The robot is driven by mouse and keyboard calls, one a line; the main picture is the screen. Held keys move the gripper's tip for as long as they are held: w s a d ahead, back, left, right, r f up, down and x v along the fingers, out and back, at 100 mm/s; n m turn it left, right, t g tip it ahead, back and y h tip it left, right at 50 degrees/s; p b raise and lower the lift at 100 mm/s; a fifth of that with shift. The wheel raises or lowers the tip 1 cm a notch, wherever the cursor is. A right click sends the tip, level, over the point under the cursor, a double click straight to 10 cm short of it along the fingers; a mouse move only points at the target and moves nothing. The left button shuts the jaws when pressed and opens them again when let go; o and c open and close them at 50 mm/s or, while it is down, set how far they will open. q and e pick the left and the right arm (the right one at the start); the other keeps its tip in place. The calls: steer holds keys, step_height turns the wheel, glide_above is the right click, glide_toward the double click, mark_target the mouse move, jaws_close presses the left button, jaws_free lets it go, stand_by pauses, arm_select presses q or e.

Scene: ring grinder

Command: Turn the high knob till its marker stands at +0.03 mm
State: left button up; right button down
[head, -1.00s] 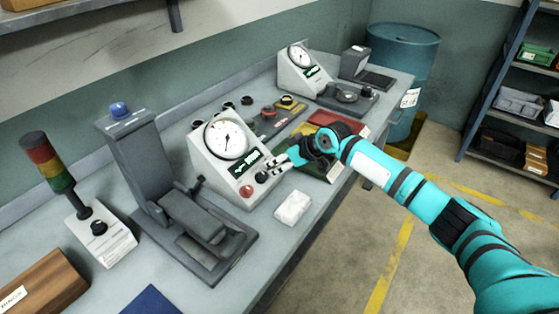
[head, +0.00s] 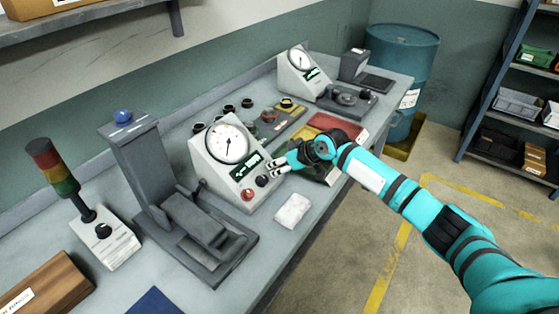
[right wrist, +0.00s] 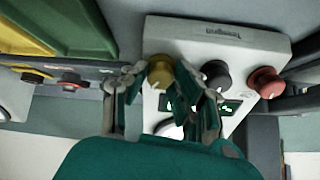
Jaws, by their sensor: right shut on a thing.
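The grey gauge box (head: 214,174) with a round white dial (head: 228,144) stands on the bench, left of my right gripper (head: 275,166). In the right wrist view its panel carries a yellow knob (right wrist: 160,73), a black knob (right wrist: 214,72) and a red knob (right wrist: 266,82) in a row. My right gripper's fingers (right wrist: 160,80) close around the yellow knob and partly cover it. The green display (head: 246,167) is too small to read in the head view. Which knob is the high one, and its marker's reading, I cannot tell. My left gripper is not in view.
A white block (head: 292,211) lies in front of the gauge box. A dark grey stand (head: 150,170) is to its left. A red tray (head: 335,123) and a second gauge box (head: 296,78) are behind my right gripper. Bare bench shows around the white block.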

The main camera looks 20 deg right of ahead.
steer(key=shift+r+m, duration=0.15)
steer(key=shift+m, duration=0.35)
steer(key=shift+p, duration=0.3)
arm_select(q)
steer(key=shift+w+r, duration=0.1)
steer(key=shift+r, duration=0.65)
arm_select(e)
steer(key=shift+f, duration=0.2)
steer(key=c, duration=1)
jaws_free()
steer(key=shift+c, duration=0.2)
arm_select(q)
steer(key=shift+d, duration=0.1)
arm_select(e)
steer(key=v, duration=1.2)
